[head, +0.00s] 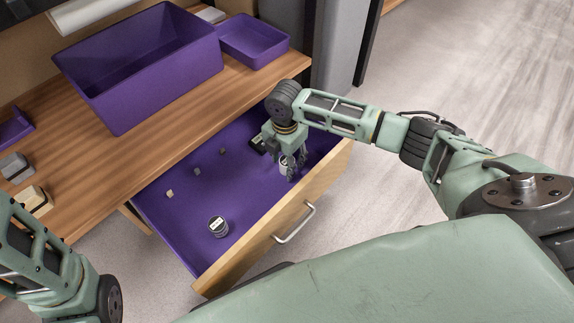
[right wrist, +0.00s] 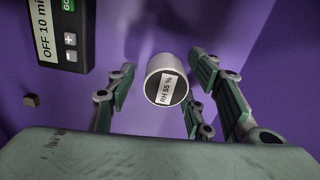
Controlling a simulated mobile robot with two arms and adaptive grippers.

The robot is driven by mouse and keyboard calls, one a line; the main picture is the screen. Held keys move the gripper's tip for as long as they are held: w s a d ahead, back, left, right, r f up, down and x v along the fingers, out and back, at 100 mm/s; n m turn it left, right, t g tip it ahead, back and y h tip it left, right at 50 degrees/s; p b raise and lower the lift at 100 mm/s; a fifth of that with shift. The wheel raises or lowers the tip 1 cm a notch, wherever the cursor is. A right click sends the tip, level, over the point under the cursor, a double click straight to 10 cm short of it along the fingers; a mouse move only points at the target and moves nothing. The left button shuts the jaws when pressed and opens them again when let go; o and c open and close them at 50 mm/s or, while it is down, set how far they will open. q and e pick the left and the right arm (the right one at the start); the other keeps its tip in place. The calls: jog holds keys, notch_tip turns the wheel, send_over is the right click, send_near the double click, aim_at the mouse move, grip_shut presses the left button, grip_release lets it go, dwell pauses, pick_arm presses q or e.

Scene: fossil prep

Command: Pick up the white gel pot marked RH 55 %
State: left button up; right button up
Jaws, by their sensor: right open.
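In the head view the pot (head: 284,167) is partly hidden by my right gripper (head: 288,168). My right gripper is open and over the pot; in the wrist view its fingers (right wrist: 155,95) stand on both sides of it, with visible gaps. My left arm shows at the lower left of the head view, but its gripper is out of the frame.
A black device with a label (right wrist: 62,35) lies close beside the pot, also visible in the head view (head: 258,145). A second round pot (head: 218,226) and several small cubes (head: 196,171) are in the drawer (head: 232,273). Purple bins (head: 150,75) stand on the wooden top.

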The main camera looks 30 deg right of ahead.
jog(key=c, duration=1.1)
jog(key=shift+c, duration=0.2)
jog(key=shift+r, duration=0.15)
